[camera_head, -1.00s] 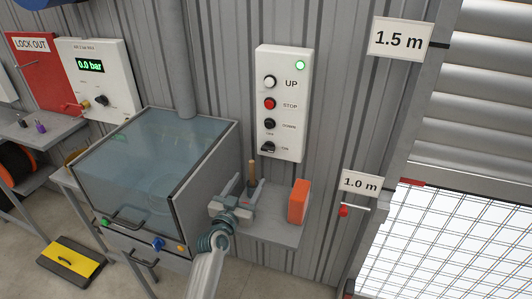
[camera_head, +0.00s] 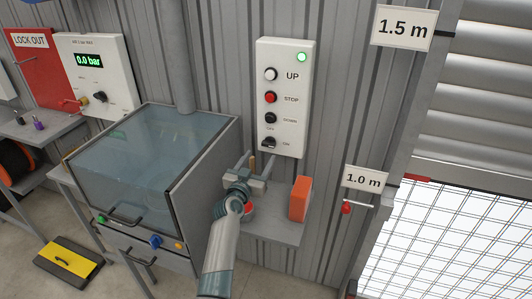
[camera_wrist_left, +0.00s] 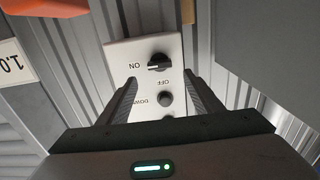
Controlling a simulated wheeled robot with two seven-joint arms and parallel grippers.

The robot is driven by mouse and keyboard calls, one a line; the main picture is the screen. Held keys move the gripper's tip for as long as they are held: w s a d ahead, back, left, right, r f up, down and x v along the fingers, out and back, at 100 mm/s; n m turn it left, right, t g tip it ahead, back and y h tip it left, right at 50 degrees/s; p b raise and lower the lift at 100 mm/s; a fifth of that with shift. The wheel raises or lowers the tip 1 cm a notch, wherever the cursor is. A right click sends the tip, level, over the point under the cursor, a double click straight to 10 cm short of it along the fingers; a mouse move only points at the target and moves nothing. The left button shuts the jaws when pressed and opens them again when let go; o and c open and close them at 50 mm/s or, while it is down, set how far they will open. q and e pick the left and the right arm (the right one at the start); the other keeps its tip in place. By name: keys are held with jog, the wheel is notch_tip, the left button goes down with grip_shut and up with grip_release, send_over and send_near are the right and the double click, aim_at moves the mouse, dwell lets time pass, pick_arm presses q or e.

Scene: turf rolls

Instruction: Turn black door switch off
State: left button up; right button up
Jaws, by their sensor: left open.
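The black door switch (camera_head: 269,142) is a rotary knob at the bottom of the white control panel (camera_head: 287,140) on the corrugated wall. In the left wrist view the knob (camera_wrist_left: 158,62) shows a light mark pointing toward the ON label, with OFF printed beside it. My left gripper (camera_head: 257,160) is open and empty, just below and in front of the switch. In the left wrist view its two fingers (camera_wrist_left: 161,84) point at the panel, with the knob beyond the tips and between their lines. My right gripper is not in view.
Above the switch are the DOWN (camera_head: 270,118), STOP (camera_head: 270,97) and UP (camera_head: 270,74) buttons and a lit green lamp (camera_head: 302,57). An orange block (camera_head: 300,198) stands on a small shelf (camera_head: 275,229) below. A glass-topped cabinet (camera_head: 150,150) is close on the left.

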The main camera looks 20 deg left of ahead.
aim_at(268, 145)
pick_arm(q)
jog(key=w+b, duration=0.2)
jog(key=w, duration=0.4)
jog(key=shift+d+f+b, duration=0.1)
jog(key=shift+f+b, duration=0.05)
jog(key=shift+b, duration=0.25)
jog(key=shift+w, duration=0.55)
jog(key=shift+w+b, duration=0.15)
jog(key=shift+b, duration=0.15)
jog(key=c, duration=1.1)
